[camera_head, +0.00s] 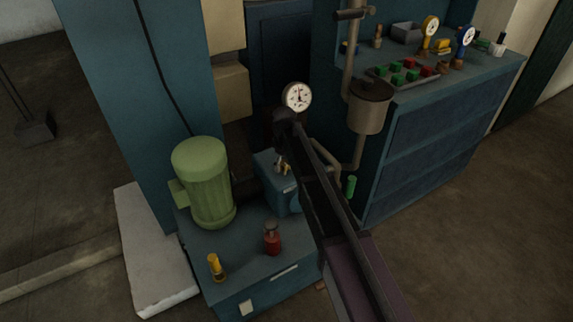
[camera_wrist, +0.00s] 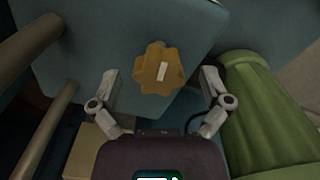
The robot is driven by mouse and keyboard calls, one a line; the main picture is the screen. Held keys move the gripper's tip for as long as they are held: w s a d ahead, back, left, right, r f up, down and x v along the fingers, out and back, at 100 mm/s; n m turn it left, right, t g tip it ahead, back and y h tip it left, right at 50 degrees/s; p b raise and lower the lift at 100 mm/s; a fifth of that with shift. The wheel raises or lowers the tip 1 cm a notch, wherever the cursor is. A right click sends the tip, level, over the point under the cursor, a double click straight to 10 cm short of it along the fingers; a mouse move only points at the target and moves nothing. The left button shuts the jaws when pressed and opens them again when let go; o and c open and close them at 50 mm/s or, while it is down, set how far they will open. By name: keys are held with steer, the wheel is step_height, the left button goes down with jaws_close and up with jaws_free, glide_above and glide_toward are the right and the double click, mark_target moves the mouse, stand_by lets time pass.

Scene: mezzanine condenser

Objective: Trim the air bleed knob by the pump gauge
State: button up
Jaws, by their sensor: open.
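The knob (camera_wrist: 160,70) is a lobed yellow-orange wheel with a white pointer mark, set on a blue housing (camera_wrist: 110,40) in the wrist view. My gripper (camera_wrist: 160,80) is open, with one finger on each side of the knob and a visible gap on both sides. In the head view my gripper (camera_head: 283,167) is small and dark-edged, beside the blue pump housing (camera_head: 270,180); the knob cannot be made out clearly there. The white-faced gauge (camera_head: 297,97) stands above, behind my arm.
A green motor (camera_head: 205,180) stands left of the pump housing, and shows at right in the wrist view (camera_wrist: 262,105). A red-based fitting (camera_head: 271,240) and a yellow one (camera_head: 216,268) stand on the front plinth. Pipes and a brown pot (camera_head: 369,108) are close on the right.

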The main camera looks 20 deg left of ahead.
steer(key=shift+c, duration=0.3)
steer(key=c, duration=1.1)
steer(key=shift+n, duration=0.8)
steer(key=shift+s, duration=0.1)
steer(key=o, duration=1.2)
steer(key=shift+c, duration=0.2)
